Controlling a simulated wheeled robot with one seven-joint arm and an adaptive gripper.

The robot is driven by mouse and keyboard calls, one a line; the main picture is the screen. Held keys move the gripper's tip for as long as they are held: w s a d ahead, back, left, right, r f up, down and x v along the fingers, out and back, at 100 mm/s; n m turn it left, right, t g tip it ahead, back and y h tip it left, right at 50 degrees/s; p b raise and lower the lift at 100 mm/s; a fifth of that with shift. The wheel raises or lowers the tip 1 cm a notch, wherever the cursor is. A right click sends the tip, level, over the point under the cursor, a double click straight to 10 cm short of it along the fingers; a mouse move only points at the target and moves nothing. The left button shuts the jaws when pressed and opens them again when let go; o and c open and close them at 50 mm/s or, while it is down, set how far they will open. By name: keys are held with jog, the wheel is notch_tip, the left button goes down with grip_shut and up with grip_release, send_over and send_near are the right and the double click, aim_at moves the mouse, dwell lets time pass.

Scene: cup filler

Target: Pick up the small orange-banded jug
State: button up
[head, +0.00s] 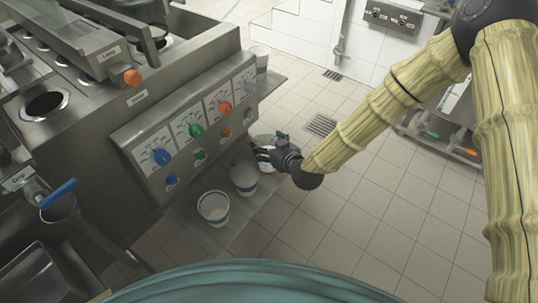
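Several white jugs stand along a low metal shelf (240,228) below the front of the machine. The nearest jug (213,208) is open at the top and has a bluish band. A second jug (243,180) stands just behind it. A third jug (265,166), largely covered by my gripper, shows a little orange and seems to be the orange-banded one. My gripper (262,153) is at this third jug, reaching in from the right. Its dark fingers overlap the jug's upper part. I cannot tell whether they touch or hold it.
The steel machine (120,140) with blue, green and orange knobs stands close on the left of my gripper. Another pale container (260,58) is farther back along the shelf. Tiled floor (350,215) to the right is clear.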

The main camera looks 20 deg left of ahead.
jog(key=c, duration=1)
jog(key=shift+o, duration=0.2)
jog(key=shift+r, duration=0.1)
